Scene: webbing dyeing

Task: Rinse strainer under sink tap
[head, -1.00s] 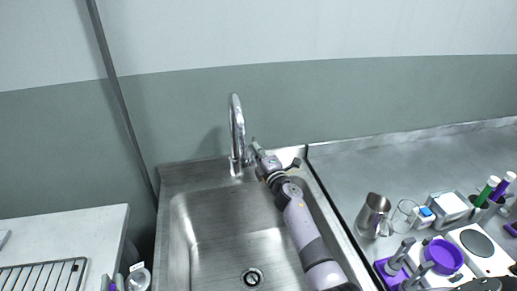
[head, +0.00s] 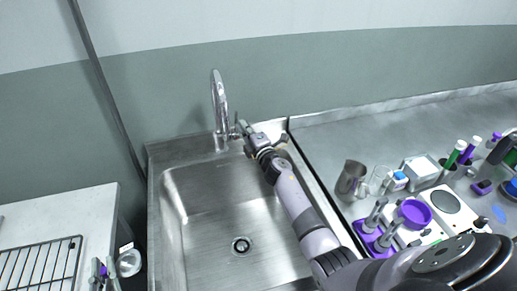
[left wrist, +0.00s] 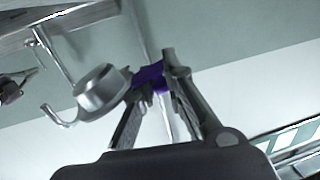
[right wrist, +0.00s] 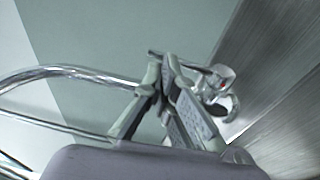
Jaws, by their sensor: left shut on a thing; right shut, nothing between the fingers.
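The strainer (head: 129,262) is a small round metal cup left of the sink, low in the head view. In the left wrist view its cup (left wrist: 100,90) hangs beside the fingers, and its purple handle (left wrist: 149,76) is between the fingertips. My left gripper (head: 103,268) is shut on that handle. The tap (head: 218,100) stands at the sink's back edge, with no water visible. My right gripper (head: 243,129) is shut and empty beside the tap's base. In the right wrist view its fingertips are close to the tap lever (right wrist: 190,63); contact cannot be told.
The steel sink (head: 205,225) is empty, with a drain at the bottom. A white table with a wire rack (head: 40,262) stands at left. The right counter holds a metal pitcher (head: 350,178), a purple stand (head: 372,236) and other lab items. My right arm crosses the sink's right side.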

